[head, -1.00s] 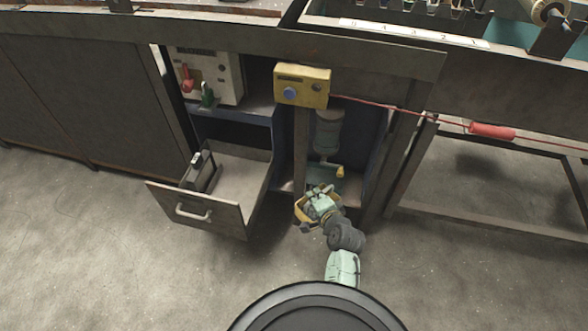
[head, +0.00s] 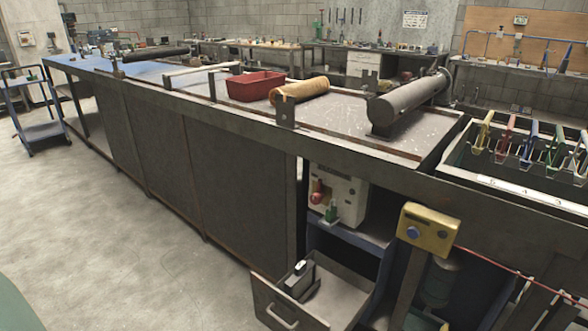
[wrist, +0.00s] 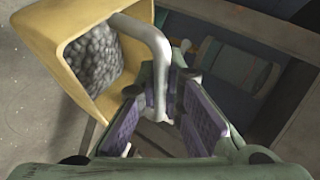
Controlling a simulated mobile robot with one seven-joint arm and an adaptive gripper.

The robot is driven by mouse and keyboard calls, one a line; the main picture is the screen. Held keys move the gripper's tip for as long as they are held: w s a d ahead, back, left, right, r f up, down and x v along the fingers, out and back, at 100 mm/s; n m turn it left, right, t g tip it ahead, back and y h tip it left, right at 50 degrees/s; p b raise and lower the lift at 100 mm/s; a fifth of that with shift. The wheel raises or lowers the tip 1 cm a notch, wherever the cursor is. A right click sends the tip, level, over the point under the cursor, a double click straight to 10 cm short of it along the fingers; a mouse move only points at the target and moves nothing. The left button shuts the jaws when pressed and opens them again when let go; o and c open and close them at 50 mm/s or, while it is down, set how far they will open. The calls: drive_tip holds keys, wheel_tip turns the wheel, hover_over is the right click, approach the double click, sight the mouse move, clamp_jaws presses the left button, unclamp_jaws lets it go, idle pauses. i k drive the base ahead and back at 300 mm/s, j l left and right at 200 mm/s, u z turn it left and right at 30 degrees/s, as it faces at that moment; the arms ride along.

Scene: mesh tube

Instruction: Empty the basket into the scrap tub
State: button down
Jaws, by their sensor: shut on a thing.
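In the wrist view, the yellow basket (wrist: 88,25) is at the upper left, tilted in the picture, with grey lumpy scrap (wrist: 95,65) inside. Its pale curved handle (wrist: 152,38) reaches between the purple-padded fingers of my gripper (wrist: 165,98). My gripper is shut on this handle. Neither the basket nor my gripper shows in the head view. A red tub (head: 256,86) stands on the long bench in the head view; its inside is mostly hidden, and I cannot tell whether it is the scrap tub.
A tan roll (head: 300,89) lies right of the red tub, and a grey cylinder (head: 410,103) stands farther right. Below the bench, a drawer (head: 280,306) is open beside a yellow box (head: 430,230) with a blue button. A red cord runs right from it.

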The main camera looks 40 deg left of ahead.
sight(250, 87)
drive_tip(key=k, duration=0.5)
drive_tip(key=u, duration=3.1)
drive_tip(key=i+u, duration=0.2)
drive_tip(key=i+l, duration=0.45)
drive_tip(key=i, duration=0.15)
drive_tip(key=i+l, duration=0.45)
drive_tip(key=i, duration=0.15)
